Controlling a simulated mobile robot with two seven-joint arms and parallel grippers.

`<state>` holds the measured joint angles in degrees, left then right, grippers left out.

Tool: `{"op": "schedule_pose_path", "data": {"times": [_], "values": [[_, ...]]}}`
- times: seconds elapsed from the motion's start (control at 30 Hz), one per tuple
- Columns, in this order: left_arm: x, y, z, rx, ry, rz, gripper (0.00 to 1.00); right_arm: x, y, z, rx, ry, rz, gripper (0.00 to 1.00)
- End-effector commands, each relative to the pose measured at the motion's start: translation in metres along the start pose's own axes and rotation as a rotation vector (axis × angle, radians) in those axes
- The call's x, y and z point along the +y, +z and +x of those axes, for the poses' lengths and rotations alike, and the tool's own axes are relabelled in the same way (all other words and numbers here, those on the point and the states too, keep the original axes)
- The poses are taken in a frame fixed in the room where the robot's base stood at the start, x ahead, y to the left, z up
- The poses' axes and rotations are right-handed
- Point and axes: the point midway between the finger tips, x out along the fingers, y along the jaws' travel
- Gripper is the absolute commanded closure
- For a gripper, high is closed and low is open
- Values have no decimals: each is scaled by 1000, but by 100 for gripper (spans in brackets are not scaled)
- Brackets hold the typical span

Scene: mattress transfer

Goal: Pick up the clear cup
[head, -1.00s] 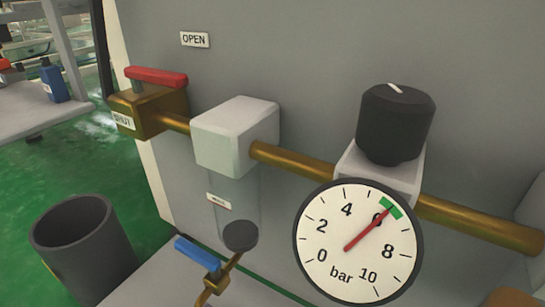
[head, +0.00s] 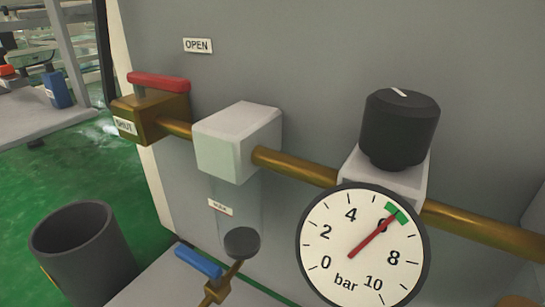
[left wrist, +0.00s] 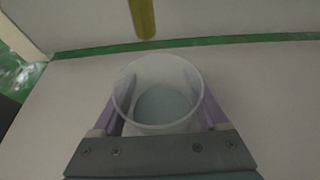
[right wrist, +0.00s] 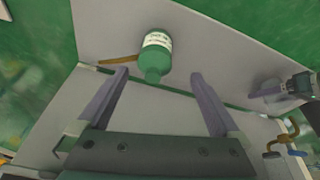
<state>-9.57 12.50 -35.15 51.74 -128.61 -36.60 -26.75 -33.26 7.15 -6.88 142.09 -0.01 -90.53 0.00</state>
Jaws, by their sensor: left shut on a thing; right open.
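The clear cup (left wrist: 150,118) is in the left wrist view, with its round open rim facing the camera. My left gripper (left wrist: 163,92) is shut on it, with one purple finger on each side. A pale surface lies around the cup; I cannot tell whether the cup touches it. My right gripper (right wrist: 160,75) is open, and nothing is held between its fingers. A green bottle (right wrist: 157,48) with a white label shows beyond its fingertips. Neither gripper nor the clear cup shows in the head view.
A grey panel carries a brass pipe (head: 295,167), a red-handled valve (head: 160,82), a white block (head: 238,140), a black knob (head: 400,128) and a gauge (head: 362,245). A blue-handled valve (head: 200,262) is below. A dark bin (head: 80,250) stands at lower left.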

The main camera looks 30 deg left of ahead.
Motion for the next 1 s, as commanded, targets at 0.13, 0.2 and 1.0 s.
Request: {"op": "schedule_pose_path", "data": {"times": [0.13, 0.2, 1.0], "values": [[0, 0, 0, 0, 0, 0, 87, 0, 0, 0, 0, 0, 0, 0], [0, 0, 0, 0, 0, 0, 87, 0, 0, 0, 0, 0, 1, 0], [0, 3, -83, 6, -1, 3, 87, 0, -14, -41, 3, -5, 6, 0]]}}
